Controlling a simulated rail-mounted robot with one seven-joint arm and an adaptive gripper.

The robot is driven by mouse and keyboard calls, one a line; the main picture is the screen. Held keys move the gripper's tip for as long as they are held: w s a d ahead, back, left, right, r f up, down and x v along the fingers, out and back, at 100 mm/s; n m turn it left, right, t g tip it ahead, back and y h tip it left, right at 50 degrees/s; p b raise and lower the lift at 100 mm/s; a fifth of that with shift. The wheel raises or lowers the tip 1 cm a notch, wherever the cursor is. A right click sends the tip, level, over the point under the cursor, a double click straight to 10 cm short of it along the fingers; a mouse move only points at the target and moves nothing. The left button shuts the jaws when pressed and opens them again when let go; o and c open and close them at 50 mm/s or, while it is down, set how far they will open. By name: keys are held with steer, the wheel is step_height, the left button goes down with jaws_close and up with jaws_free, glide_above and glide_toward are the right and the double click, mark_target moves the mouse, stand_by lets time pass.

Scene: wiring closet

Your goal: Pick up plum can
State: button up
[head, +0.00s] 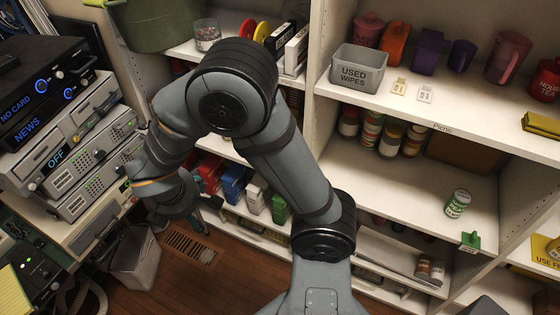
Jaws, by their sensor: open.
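A small can with a white and green label (457,203) stands alone on the middle shelf at the right. Several stacked cans (390,140) with red, green and pale labels stand further back on that shelf. The labels are too small to read, so I cannot tell which can is plum. My gripper (196,224) hangs low at the left, below my bent arm and above the floor. It is open, partly hidden by my wrist, and far from the cans, with no object visible in it.
A grey used-wipes bin (358,69) and several mugs stand on the shelf above. A green clip (469,241) sits at the middle shelf's (400,185) front edge. Coloured boxes (233,184) stand behind my arm. Electronics (75,150) and a waste bin (136,258) are at the left.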

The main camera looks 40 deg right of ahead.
steer(key=w+d+f+n+h+b, duration=0.1)
steer(key=w+d+f+h+b, duration=0.2)
steer(key=d, duration=0.9)
steer(key=w+d+f+n+h+b, duration=0.1)
steer(key=w+d+f+h+b, duration=0.3)
steer(key=w+d+f, duration=0.3)
steer(key=w+d+f+n+h+b, duration=0.1)
steer(key=w+d+f+h+b, duration=0.3)
steer(key=d, duration=1.4)
steer(key=shift+w+f+n+g, duration=0.2)
steer(key=shift+w+f, duration=0.15)
steer(key=shift+w, duration=0.3)
steer(key=shift+w+f+n+g, duration=0.2)
steer(key=shift+w+f, duration=0.1)
steer(key=shift+w, duration=0.35)
steer(key=x, duration=0.5)
steer(key=shift+d+f+p, duration=0.15)
steer(key=shift+d+p, duration=0.2)
steer(key=shift+p, duration=0.05)
steer(key=c, duration=0.3)
steer(key=c, duration=0.9)
